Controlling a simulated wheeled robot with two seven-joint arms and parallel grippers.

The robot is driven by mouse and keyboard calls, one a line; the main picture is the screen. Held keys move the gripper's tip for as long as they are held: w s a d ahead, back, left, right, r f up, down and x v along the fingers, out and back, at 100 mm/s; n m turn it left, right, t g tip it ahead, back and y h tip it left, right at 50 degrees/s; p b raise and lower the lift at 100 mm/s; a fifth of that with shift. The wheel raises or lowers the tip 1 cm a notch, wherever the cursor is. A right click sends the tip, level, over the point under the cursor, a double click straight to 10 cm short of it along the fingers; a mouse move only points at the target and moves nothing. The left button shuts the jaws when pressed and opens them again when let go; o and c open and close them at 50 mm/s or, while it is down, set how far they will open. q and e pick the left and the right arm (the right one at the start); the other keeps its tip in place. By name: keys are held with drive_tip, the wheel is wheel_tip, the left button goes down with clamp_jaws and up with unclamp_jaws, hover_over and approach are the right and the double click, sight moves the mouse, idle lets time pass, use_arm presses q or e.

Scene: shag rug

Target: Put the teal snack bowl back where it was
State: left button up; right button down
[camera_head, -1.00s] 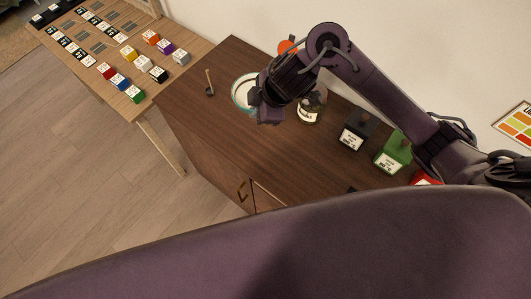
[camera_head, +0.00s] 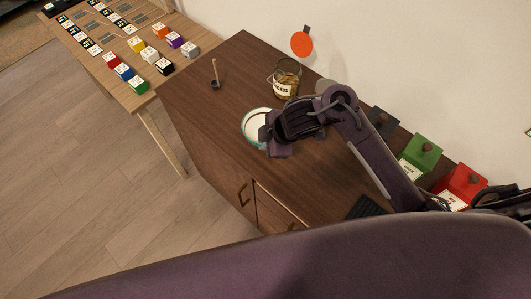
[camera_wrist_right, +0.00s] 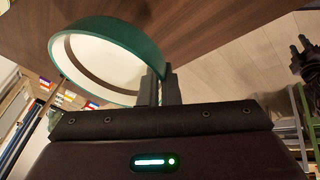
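The teal snack bowl (camera_head: 250,122), white inside, is over the dark wooden cabinet top, towards its front edge. My right gripper (camera_head: 267,133) is at its right side in the head view. In the right wrist view, the fingers (camera_wrist_right: 162,88) are shut on the rim of the bowl (camera_wrist_right: 140,45). I cannot tell whether the bowl touches the wood. My left gripper is not in the head view; a dark shape (camera_wrist_right: 305,62) at the right edge of the wrist view may be it, too small to judge.
A lighter table with coloured blocks (camera_head: 138,85) adjoins at left. The left front top is clear.

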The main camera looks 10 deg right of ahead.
drive_tip(key=shift+f+b, duration=0.7)
drive_tip(key=shift+f, duration=1.45)
drive_tip(key=shift+f, duration=0.1)
drive_tip(key=c, duration=2.1)
unclamp_jaws()
drive_tip(key=shift+f, duration=0.15)
drive_tip(key=o, duration=0.5)
drive_tip(key=shift+c, duration=0.2)
drive_tip(key=shift+r, duration=0.3)
drive_tip(key=p+v, duration=0.4)
drive_tip(key=v, duration=0.8)
